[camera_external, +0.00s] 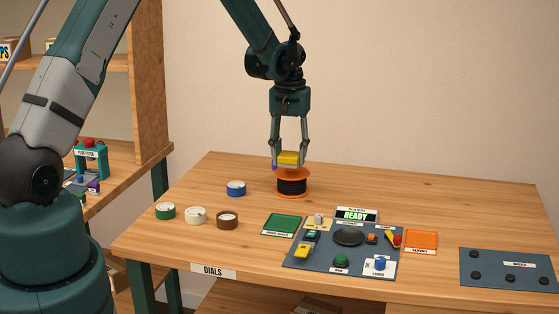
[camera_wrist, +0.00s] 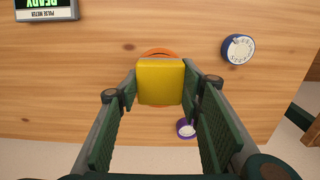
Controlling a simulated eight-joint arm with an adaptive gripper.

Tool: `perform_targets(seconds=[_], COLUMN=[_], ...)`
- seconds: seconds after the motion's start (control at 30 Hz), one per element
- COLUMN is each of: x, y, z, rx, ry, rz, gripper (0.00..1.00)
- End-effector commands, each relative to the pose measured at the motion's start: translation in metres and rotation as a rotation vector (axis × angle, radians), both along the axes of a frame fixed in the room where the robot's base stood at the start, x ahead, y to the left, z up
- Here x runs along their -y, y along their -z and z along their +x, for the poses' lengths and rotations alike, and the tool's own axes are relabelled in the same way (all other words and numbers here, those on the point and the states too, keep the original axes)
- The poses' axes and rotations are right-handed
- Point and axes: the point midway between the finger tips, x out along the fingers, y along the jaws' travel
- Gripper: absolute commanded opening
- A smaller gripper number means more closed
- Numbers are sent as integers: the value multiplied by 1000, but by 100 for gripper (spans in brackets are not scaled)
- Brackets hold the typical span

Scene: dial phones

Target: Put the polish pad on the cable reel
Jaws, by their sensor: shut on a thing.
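The polish pad, a yellow block (camera_external: 289,158), is held between the fingers of my gripper (camera_external: 289,163). In the wrist view the pad (camera_wrist: 160,82) fills the space between the two fingertips (camera_wrist: 160,88). The cable reel, with orange flanges and a black middle (camera_external: 292,186), stands upright on the table directly below the pad. I cannot tell whether the pad touches the reel's top or hangs just above it. In the wrist view only an orange edge of the reel (camera_wrist: 158,51) shows past the pad, which hides the rest.
A small purple item (camera_wrist: 186,128) is beside the reel. A blue-rimmed dial (camera_external: 236,188) lies to the left, with green (camera_external: 165,211), cream (camera_external: 196,215) and brown (camera_external: 227,220) dials nearer. A dark panel (camera_external: 300,263) with parts and a green tray (camera_external: 281,224) lie in front. The table right of the reel is clear.

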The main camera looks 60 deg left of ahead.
Motion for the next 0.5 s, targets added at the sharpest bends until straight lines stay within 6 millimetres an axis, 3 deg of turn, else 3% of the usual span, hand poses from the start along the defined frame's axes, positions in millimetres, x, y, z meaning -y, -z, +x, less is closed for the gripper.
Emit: perform_targets(seconds=[0.5], x=[0], y=[8], z=[0], rx=[0], ry=[0], rz=[0], gripper=[24])
